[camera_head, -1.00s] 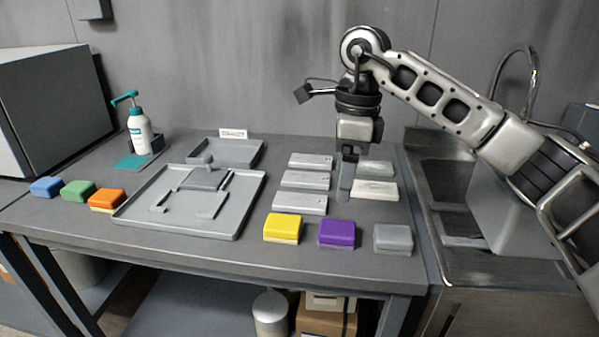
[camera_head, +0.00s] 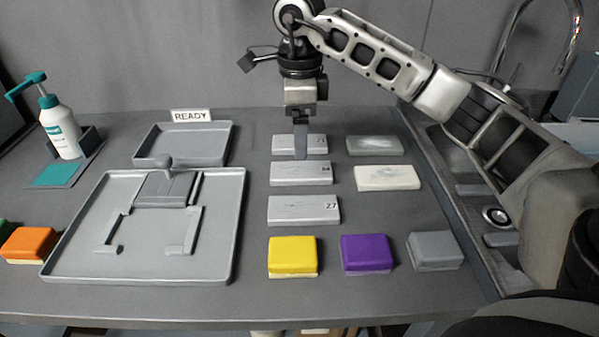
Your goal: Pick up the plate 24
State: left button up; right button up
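Three grey plates lie in a column on the table. The middle plate (camera_head: 300,174) has a small blurred label that looks like 24. The far plate (camera_head: 313,144) has a label that looks like 21, and the near plate (camera_head: 304,210) reads 27. My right gripper (camera_head: 301,155) points down over the gap between the far and middle plates, its fingers covering part of the far plate. I see the fingers edge-on, so their opening and any contact are unclear. My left gripper is out of view.
Yellow (camera_head: 292,255), purple (camera_head: 366,254) and grey (camera_head: 434,250) blocks line the front. A large tray with a fixture (camera_head: 232,262) and a tray by a READY sign (camera_head: 190,116) stand left. A sink is at right.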

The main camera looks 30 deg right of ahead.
aim_at(298, 169)
notch_tip(298, 169, down, 3)
jog(key=shift+f, duration=0.2)
jog(key=shift+w+d+f+p, duration=0.1)
jog(key=shift+w+f+p, duration=0.1)
jog(key=shift+f, duration=0.7)
jog(key=shift+w+f+p, duration=0.1)
jog(key=shift+f+p, duration=0.15)
jog(key=shift+f, duration=0.7)
jog(key=shift+w+d+f+p, duration=0.1)
jog(key=shift+f+p, duration=0.1)
jog(key=shift+f, duration=0.7)
jog(key=shift+r, duration=0.1)
jog(key=c, duration=1.4)
jog(key=shift+o, duration=0.2)
jog(key=shift+r, duration=0.6)
jog(key=s+a+r+b, duration=0.1)
jog(key=s+a+r, duration=0.7)
jog(key=s+r, duration=0.3)
jog(key=shift+s+a+r+b, duration=0.15)
jog(key=shift+s+r+b, duration=0.05)
jog(key=shift+r+b, duration=0.2)
